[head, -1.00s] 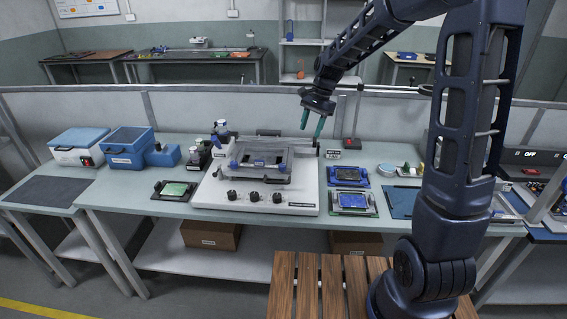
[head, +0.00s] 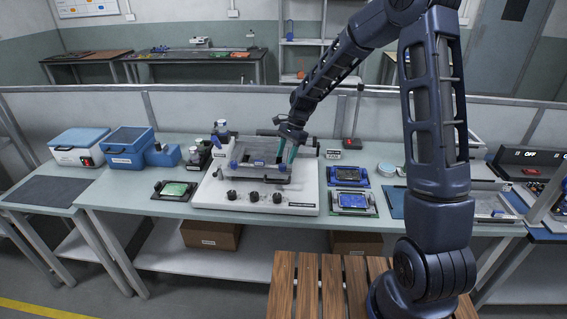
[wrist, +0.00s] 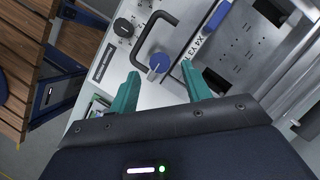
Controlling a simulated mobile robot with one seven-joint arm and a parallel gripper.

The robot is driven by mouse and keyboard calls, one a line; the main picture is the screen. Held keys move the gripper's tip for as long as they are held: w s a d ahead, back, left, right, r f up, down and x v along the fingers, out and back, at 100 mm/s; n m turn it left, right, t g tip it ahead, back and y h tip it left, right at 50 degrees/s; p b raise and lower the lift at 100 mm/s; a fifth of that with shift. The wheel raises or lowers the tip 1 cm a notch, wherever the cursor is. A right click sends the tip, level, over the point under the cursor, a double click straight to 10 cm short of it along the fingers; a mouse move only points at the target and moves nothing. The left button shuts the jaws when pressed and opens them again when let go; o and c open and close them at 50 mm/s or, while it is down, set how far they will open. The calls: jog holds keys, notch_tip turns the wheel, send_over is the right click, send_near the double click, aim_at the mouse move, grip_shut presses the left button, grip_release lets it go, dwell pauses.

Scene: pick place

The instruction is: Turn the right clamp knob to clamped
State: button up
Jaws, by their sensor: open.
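The right clamp knob, blue with a pale pointer mark, shows in the wrist view (wrist: 158,63) between the tips of my fingers in the picture. In the head view the same blue knob (head: 283,168) is at the right front of the clamp fixture (head: 258,152). My gripper (wrist: 160,69) is open with green fingers, one on each side of the knob in the wrist view. I cannot tell whether the tips are down around it or still above it. In the head view my gripper (head: 286,158) points down over the fixture's right side.
The fixture stands on a white base (head: 212,193) with several black knobs along its front. A black handle (wrist: 152,38) is close to the blue knob. Blue trays (head: 349,176) lie right of the base, and a green board (head: 174,189) lies left. A red-button box (head: 352,143) stands behind.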

aim_at(283, 165)
jog(key=shift+x, duration=1.85)
jog(key=c, duration=1)
